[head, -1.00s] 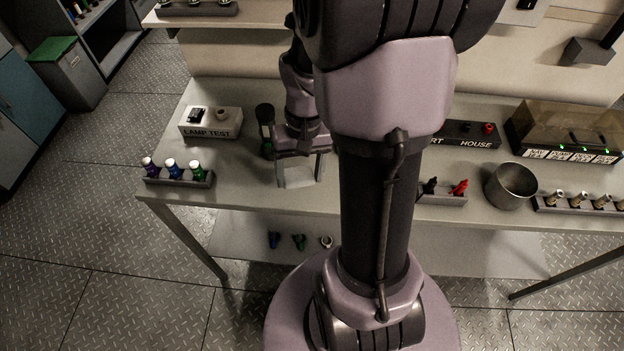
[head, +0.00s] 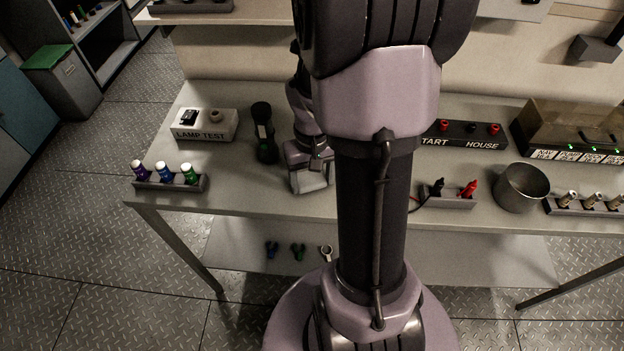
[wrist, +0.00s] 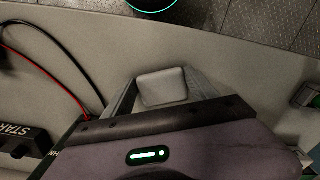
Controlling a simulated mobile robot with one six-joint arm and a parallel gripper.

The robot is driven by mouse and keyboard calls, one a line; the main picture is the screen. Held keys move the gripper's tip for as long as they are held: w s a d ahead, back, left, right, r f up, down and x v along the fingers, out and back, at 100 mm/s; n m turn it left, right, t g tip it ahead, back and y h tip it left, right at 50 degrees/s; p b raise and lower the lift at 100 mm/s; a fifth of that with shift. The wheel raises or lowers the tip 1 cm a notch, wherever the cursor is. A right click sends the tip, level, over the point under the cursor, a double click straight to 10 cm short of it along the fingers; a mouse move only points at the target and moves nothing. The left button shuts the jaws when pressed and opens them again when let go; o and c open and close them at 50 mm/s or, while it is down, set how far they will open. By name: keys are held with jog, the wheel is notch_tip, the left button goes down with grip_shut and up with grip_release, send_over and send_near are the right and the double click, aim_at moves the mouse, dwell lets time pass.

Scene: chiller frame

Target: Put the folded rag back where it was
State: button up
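The folded rag (head: 313,181) is a small pale grey pad at the front part of the bench, left of my arm's column. In the wrist view the rag (wrist: 163,86) fills the space between the two fingers of my gripper (wrist: 165,92). My gripper (head: 311,178) is closed on its sides, pointing down at the bench. Whether the rag touches the bench top or hangs just above it is hard to tell. My arm hides part of the bench behind and to the right.
The bench top (head: 235,180) is clear left of my gripper. A black handheld device (head: 264,132) lies close by on the left, with the LAMP TEST box (head: 205,125) beyond. A bottle rack (head: 170,181) stands at the left front edge, a metal pot (head: 521,188) at right.

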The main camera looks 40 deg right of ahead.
aim_at(312, 183)
jog(key=o, duration=0.4)
jog(key=shift+o, duration=0.2)
jog(key=shift+r, duration=0.1)
notch_tip(312, 183, up, 12)
jog(key=p, duration=0.6)
jog(key=s+a+r+t, duration=0.2)
jog(key=a+r, duration=0.2)
jog(key=a, duration=0.3)
jog(key=s+a+r+t+y, duration=0.1)
jog(key=a+r, duration=0.3)
jog(key=a, duration=0.4)
jog(key=s+a+r+n+t+y, duration=0.1)
jog(key=s+a+r+t, duration=0.1)
jog(key=a+r, duration=0.3)
jog(key=s+a, duration=0.1)
jog(key=a, duration=0.2)
jog(key=shift+a+t, duration=0.2)
jog(key=shift+t, duration=0.2)
